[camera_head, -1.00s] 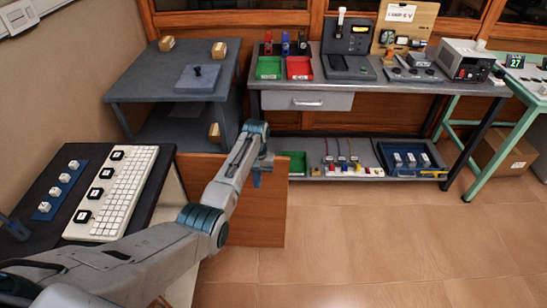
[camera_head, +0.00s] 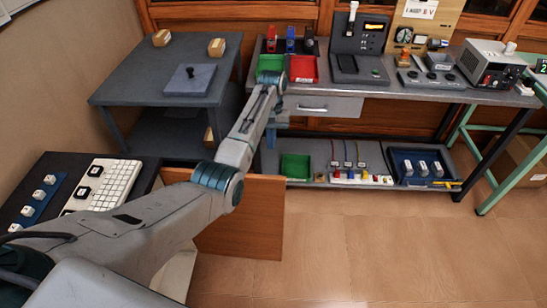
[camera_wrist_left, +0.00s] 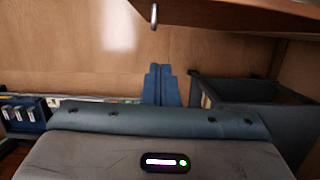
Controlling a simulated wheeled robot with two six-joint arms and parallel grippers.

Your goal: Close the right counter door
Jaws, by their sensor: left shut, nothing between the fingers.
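The counter door, a brown wooden panel (camera_head: 252,222), stands open at the lower middle of the head view. My left arm crosses in front of its left part and hides its hinge side. My left gripper (camera_head: 271,141) is above the door's top edge in the picture, near the workbench's left end; its fingers are small and point down. In the left wrist view the gripper's blue fingers (camera_wrist_left: 161,84) are together with nothing between them. Brown wood lies behind them, but I cannot tell whether it is the door. My right gripper is out of view.
A dark counter top (camera_head: 140,168) with a white keyboard (camera_head: 104,184) is at left. A grey table (camera_head: 130,85) stands behind it. The workbench (camera_head: 385,86) has a drawer and a loaded lower shelf. The wooden floor (camera_head: 380,250) at right is clear.

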